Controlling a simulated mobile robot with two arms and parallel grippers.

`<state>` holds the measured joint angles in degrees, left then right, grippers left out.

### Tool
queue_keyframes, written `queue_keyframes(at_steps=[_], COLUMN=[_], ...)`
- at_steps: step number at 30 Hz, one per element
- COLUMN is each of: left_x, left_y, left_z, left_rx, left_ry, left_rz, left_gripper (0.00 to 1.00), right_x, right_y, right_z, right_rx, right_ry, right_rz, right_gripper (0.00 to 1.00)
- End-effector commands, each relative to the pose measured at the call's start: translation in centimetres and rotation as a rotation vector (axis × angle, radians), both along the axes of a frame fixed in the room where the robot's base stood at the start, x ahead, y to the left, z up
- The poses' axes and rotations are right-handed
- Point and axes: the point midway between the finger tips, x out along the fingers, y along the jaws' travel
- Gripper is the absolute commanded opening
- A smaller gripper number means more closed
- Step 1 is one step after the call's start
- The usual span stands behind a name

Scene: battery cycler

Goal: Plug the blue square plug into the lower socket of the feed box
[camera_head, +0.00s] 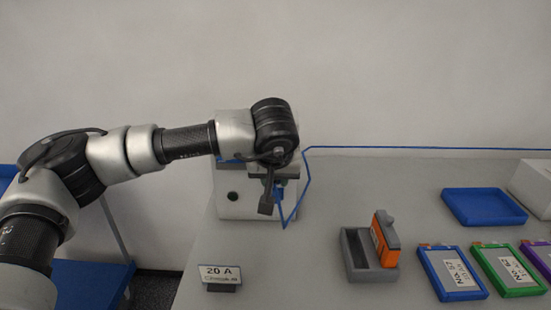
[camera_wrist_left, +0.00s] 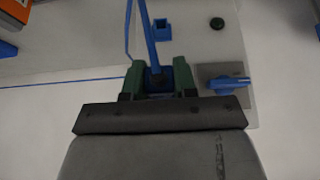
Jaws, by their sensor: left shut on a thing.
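My left gripper (camera_head: 270,192) is at the front of the pale feed box (camera_head: 228,204), which my arm partly covers. In the left wrist view its green fingers (camera_wrist_left: 159,80) are shut on the blue plug (camera_wrist_left: 154,74), with the blue cable (camera_wrist_left: 148,38) running from it. The plug also shows as a bit of blue in the head view (camera_head: 280,193). A blue square socket (camera_wrist_left: 162,28) shows on the box face, apart from the plug and level with the dark round button (camera_wrist_left: 217,23). The plug's front end is hidden, so I cannot tell whether it touches the box. My right gripper is not in view.
A blue rotary switch (camera_wrist_left: 230,83) is beside the gripper. The blue cable runs along the table's back edge. A "20 A" sign (camera_head: 219,277), a grey holder (camera_head: 357,257) with an orange block (camera_head: 386,239), a blue tray (camera_head: 484,207) and labelled cases (camera_head: 452,273) stand on the table.

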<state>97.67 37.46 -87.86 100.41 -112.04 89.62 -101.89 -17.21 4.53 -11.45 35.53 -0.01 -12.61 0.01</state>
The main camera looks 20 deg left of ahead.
Motion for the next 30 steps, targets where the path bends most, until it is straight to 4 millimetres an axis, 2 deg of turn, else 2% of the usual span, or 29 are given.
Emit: queue_keyframes(at_steps=[8, 11, 18, 21, 25, 30], left_x=[-0.1, -0.4, -1.9, -2.5, -3.1, -3.1], left_y=[0.0, -0.1, -0.6, -0.8, -0.9, -0.9], left_z=[-0.5, -2.4, -9.3, -11.5, -13.2, -13.6], left_rx=[0.000, 0.001, 0.002, 0.002, 0.002, 0.001], left_ry=[0.000, 0.003, 0.005, 0.002, 0.001, 0.000], left_rz=[0.000, -0.001, -0.002, -0.002, -0.001, 0.000], left_gripper=[0.14, 0.14, 0.14, 0.14, 0.14, 0.14], right_x=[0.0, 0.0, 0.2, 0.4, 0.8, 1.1], right_y=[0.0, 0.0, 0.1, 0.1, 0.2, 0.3], right_z=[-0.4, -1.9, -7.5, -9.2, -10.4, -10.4], right_rx=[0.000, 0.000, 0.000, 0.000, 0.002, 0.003], right_ry=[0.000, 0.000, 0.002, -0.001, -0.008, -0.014], right_rz=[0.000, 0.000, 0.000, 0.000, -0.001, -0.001], right_gripper=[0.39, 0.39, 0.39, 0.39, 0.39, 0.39])
